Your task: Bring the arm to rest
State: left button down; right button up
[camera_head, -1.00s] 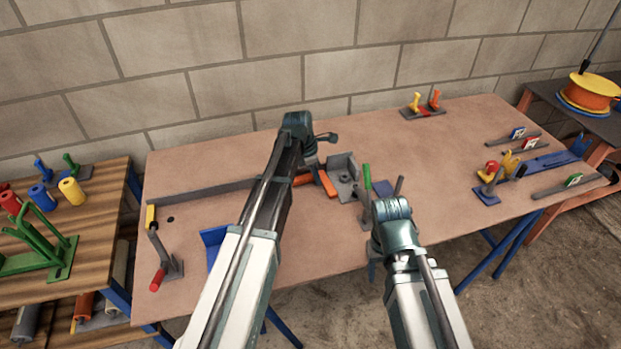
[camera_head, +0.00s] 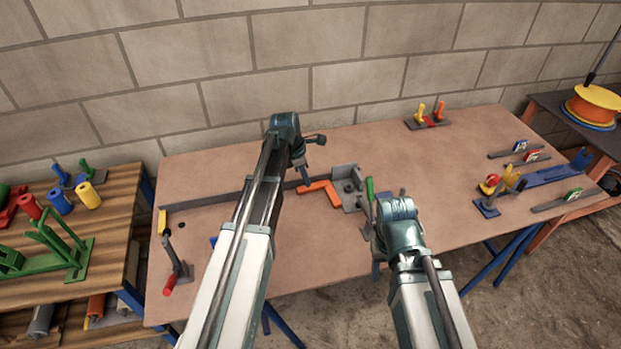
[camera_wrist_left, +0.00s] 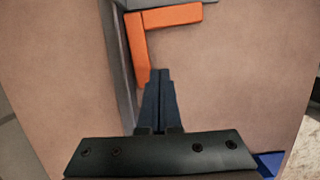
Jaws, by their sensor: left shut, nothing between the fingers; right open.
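My left gripper (camera_head: 304,178) hangs over the workbench (camera_head: 440,170), just left of an orange L-shaped piece (camera_head: 331,192). In the left wrist view its fingers (camera_wrist_left: 158,76) are shut together with nothing between them. There the orange L-shaped piece (camera_wrist_left: 141,45) lies just beyond the fingertips, against a grey edge; I cannot tell the height between them. My right gripper (camera_head: 376,268) is open at the bench's front edge, mostly hidden below its own wrist.
A grey fixture (camera_head: 350,188) and a green-handled part (camera_head: 370,189) stand between the arms. Blue and yellow parts (camera_head: 493,188) lie on the right. The bench's back middle is clear.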

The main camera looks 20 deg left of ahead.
pick_arm(q)
jog(key=p+v, duration=0.3)
jog(key=v, duration=0.1)
jog(key=shift+a+r, duration=0.1)
jog(key=shift+r, duration=0.2)
pick_arm(e)
notch_tip(320, 180, up, 4)
jog(key=shift+r, duration=0.25)
pick_arm(q)
jog(key=s+d+m+y, duration=0.1)
jog(key=s+d+m, duration=0.7)
jog(key=s+m, duration=0.4)
jog(key=s+d+m+g+y, duration=0.1)
jog(key=s+d+m+y, duration=0.1)
jog(key=s+d+m, duration=0.7)
jog(key=shift+s+f+m+g+y, duration=0.3)
jog(key=shift+s+m, duration=1.55)
jog(key=shift+m, duration=1.65)
